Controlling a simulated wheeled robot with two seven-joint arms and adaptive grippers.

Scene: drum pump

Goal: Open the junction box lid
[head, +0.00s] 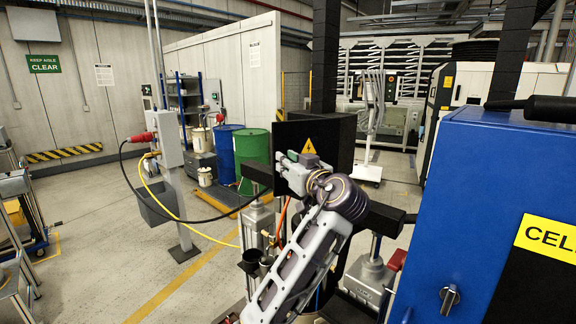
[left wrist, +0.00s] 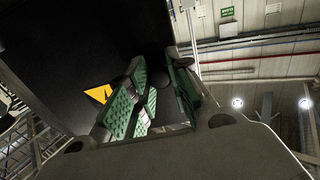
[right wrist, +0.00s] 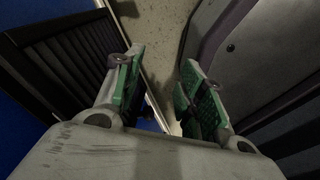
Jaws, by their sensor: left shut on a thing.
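The junction box (head: 345,135) is a black box in the middle of the head view. Its dark lid (head: 287,133) bears a yellow warning triangle (head: 308,147), which also shows in the left wrist view (left wrist: 99,94). My left gripper (head: 293,168) is at the front of the lid, below the triangle. Its green pads (left wrist: 155,95) are closed on a narrow dark part of the lid, mostly hidden between them. I cannot tell whether the lid stands ajar. My right gripper (right wrist: 162,92) shows only in its own wrist view, with its green pads apart and nothing between them.
A large blue cabinet (head: 490,190) stands close on the right. A grey post (head: 172,185) with a black cable stands on the left. Blue (head: 226,150) and green (head: 253,158) drums stand behind. The floor at left is mostly clear.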

